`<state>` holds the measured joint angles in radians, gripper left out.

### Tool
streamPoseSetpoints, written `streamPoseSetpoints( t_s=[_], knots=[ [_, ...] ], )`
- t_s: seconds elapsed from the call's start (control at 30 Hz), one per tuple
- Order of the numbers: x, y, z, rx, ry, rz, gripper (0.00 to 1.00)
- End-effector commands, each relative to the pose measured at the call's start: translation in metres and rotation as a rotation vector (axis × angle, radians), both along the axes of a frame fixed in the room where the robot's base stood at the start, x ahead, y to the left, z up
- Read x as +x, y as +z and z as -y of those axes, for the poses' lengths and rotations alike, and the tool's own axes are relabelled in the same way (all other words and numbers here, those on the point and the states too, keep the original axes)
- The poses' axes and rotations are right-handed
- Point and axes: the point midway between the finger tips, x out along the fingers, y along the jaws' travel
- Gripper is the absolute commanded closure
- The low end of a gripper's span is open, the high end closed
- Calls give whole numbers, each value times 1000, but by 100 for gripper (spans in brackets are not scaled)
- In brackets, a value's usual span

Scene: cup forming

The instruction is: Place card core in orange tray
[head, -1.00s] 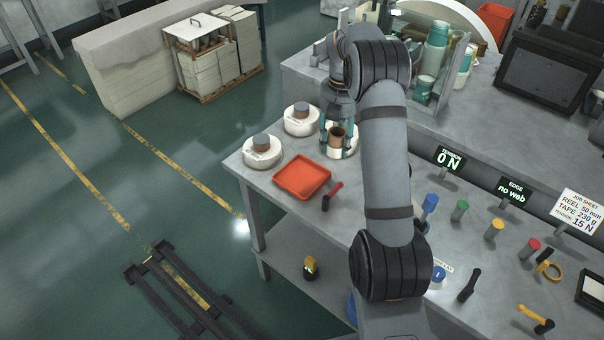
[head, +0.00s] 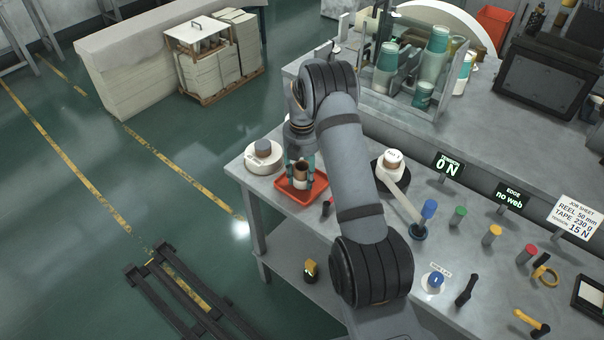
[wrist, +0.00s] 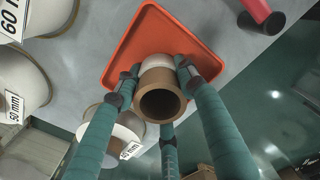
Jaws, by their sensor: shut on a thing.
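My gripper (head: 300,178), with teal fingers, is shut on the card core (head: 301,170), a short upright brown tube with a paler band below. It is over the orange tray (head: 320,196), a shallow square tray on the bench near its left edge. In the wrist view the core's open brown end (wrist: 162,105) faces the camera between the fingers. The orange tray (wrist: 150,35) spreads behind it. I cannot tell whether the core's lower end touches the tray floor.
A white reel with a grey-topped core (head: 264,157) stands just left of the tray. A red-handled tool (head: 327,207) lies close to its right edge. Another white reel (head: 391,160) and several coloured knobs are further right. The bench's left edge is near.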

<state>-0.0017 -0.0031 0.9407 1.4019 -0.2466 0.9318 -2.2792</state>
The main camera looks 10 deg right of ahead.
Motion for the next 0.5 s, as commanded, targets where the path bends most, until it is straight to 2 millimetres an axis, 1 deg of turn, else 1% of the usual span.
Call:
streamPoseSetpoints(
  t_s=[0.13, 0.27, 0.3, 0.5],
  knots=[
    [0, 0, 0, 0, 0, 0, 90],
    [0, -4, 0, 0, 0, 0, 90],
    [0, -4, 0, 0, 0, 0, 60],
    [0, -3, 0, 0, 0, 0, 48]
  ],
)
